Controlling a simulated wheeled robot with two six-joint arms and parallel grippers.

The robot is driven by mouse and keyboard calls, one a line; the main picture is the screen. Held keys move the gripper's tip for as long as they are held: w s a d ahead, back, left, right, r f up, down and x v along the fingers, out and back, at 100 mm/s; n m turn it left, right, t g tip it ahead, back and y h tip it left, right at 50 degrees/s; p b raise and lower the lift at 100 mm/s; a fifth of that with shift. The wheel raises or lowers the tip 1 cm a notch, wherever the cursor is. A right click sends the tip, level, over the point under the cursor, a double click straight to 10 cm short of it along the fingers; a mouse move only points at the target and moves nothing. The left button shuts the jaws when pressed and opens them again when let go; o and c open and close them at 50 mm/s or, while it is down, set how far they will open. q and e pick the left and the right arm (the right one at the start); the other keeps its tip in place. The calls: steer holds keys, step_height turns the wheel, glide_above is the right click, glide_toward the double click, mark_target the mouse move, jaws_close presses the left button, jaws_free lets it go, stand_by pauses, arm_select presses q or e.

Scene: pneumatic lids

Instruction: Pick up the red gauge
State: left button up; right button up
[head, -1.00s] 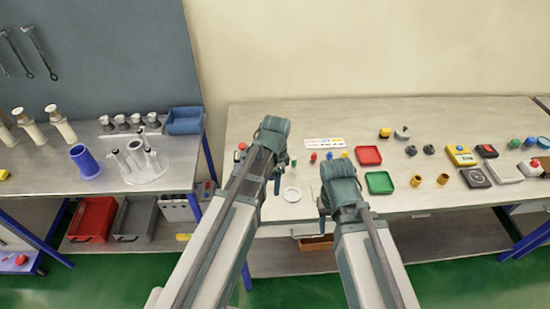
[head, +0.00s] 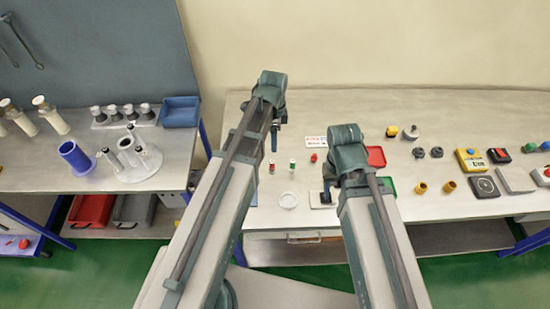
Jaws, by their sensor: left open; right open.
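A small red piece (head: 313,157) stands on the workbench between my two arms. It may be the red gauge, but it is too small to tell. My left gripper (head: 274,140) is open above the bench, left of these pieces. My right gripper (head: 327,190) is open, lower and to the right of the red piece. The fingers of both are small and partly hidden by my arms.
A red tray (head: 376,156) and a green tray (head: 391,182) are partly hidden behind my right arm. Several fittings and a yellow box (head: 470,160) stand at right. A second bench (head: 50,176) is at left.

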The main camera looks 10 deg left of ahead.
mark_target(272, 162)
arm_select(q)
step_height(272, 162, down, 9)
steer(key=b, duration=0.8)
steer(key=shift+r+b, duration=0.15)
steer(key=shift+b, duration=0.25)
steer(key=shift+r, duration=0.1)
arm_select(e)
step_height(272, 162, down, 9)
steer(key=shift+r, duration=0.2)
arm_select(q)
steer(key=f+b, duration=0.5)
steer(key=shift+s+a+f, duration=0.15)
steer(key=shift+a+f, duration=0.05)
steer(key=shift+a, duration=0.05)
arm_select(e)
step_height(272, 162, down, 5)
steer(key=shift+f, duration=0.15)
arm_select(q)
steer(key=shift+r, duration=0.1)
jaws_close()
